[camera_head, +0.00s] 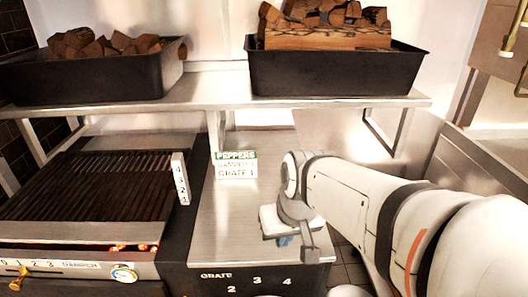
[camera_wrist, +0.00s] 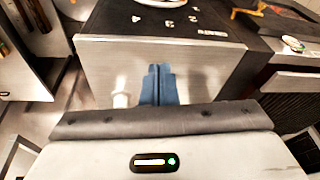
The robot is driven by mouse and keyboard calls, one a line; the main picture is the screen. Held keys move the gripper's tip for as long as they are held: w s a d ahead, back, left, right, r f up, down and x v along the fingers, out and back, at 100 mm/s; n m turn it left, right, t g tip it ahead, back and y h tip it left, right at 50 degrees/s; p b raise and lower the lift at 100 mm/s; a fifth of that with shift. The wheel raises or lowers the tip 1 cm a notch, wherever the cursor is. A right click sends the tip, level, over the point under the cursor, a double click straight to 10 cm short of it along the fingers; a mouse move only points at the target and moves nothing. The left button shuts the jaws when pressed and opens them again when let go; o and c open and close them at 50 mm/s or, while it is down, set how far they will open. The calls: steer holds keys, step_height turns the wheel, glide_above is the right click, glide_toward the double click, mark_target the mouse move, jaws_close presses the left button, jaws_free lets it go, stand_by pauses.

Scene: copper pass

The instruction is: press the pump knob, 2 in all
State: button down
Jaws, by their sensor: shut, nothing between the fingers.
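My gripper (camera_head: 284,241) is over the right part of the steel counter (camera_head: 225,235), pointing down. Its blue fingers (camera_wrist: 158,85) are together and empty in the wrist view. A small white upright piece (camera_wrist: 122,99) shows just beside the fingers, near the counter's side edge. I cannot tell whether it is the pump knob, or whether the fingers touch it. No pump knob can be made out clearly in the head view, where my arm and wrist hide part of the counter.
A grill (camera_head: 90,190) stands left, with a brass lever (camera_head: 18,278) and gauge (camera_head: 123,274). A lettered card (camera_head: 235,165) stands at the counter's back. Two black trays (camera_head: 95,82) (camera_head: 335,72) of wood sit on the shelf (camera_head: 215,90). White round things (camera_head: 348,291) show at the bottom.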

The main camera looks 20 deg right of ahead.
steer(key=w+d+r+m+t+y+p, duration=0.1)
steer(key=w+d+r+p, duration=0.1)
steer(key=w+d, duration=0.2)
steer(key=w+d+r+m+t+y+p, duration=0.1)
steer(key=w+d+r+t+p, duration=0.1)
steer(key=w, duration=0.8)
steer(key=w+d+r+m+t+p, duration=0.2)
steer(key=w+d+r+p, duration=0.1)
steer(key=w+d, duration=0.3)
steer(key=shift+w+d+r+y, duration=0.4)
steer(key=shift+w+r, duration=0.1)
steer(key=shift+w, duration=0.55)
steer(key=shift+f, duration=0.1)
steer(key=f+b, duration=0.1)
steer(key=f, duration=0.1)
steer(key=f+b, duration=0.2)
steer(key=f, duration=0.1)
steer(key=w+f+b, duration=0.1)
steer(key=f, duration=0.2)
steer(key=shift+d+f, duration=0.1)
steer(key=shift+d, duration=0.1)
steer(key=shift+s+a+f+b, duration=0.3)
steer(key=shift+s+b, duration=0.2)
steer(key=shift+b, duration=0.5)
steer(key=shift+r, duration=0.1)
steer(key=shift+w+d+f, duration=0.3)
steer(key=shift+w+d, duration=0.05)
steer(key=shift+w, duration=0.2)
